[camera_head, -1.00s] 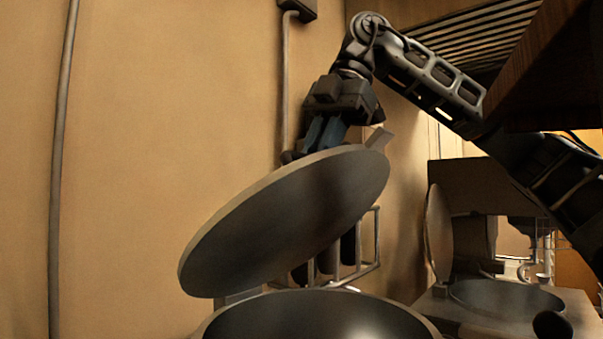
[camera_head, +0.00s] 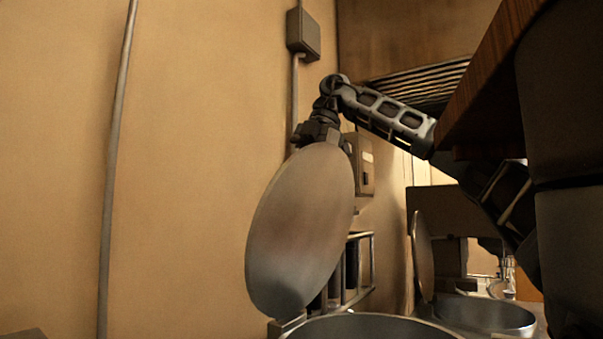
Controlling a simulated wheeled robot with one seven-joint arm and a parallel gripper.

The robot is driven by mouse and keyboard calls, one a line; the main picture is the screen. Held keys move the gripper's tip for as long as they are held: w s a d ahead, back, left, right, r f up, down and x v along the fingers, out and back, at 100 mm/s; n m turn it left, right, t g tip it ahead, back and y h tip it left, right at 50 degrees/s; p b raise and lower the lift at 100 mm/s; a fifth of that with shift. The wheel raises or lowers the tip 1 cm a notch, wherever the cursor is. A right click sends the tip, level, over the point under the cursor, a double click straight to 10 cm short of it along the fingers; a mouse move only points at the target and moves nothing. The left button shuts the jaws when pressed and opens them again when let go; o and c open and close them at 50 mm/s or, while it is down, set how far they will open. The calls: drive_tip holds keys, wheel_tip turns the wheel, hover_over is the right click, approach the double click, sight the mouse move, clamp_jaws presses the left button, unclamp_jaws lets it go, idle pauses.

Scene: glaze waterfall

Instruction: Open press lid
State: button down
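The press lid (camera_head: 300,225) is a large round grey disc in the middle of the view. It stands steeply raised, near upright, above the round metal press bowl (camera_head: 375,327) at the bottom edge. My gripper is behind the lid's top edge, and only its body above the lid shows. Its fingers are hidden by the lid, so I cannot see whether they are open, shut or touching it.
A second round bowl (camera_head: 490,316) with its own raised lid (camera_head: 422,256) stands to the right. A rack (camera_head: 357,268) with dark bottles is behind the lid. A wooden overhang (camera_head: 480,85) is at upper right. A tan wall (camera_head: 195,160) with a pipe fills the left.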

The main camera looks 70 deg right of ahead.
drive_tip(key=shift+f, duration=0.25)
drive_tip(key=c, duration=1.3)
unclamp_jaws()
drive_tip(key=shift+w, duration=0.15)
drive_tip(key=shift+o, duration=0.9)
drive_tip(key=shift+r, duration=0.15)
drive_tip(key=shift+a, duration=0.1)
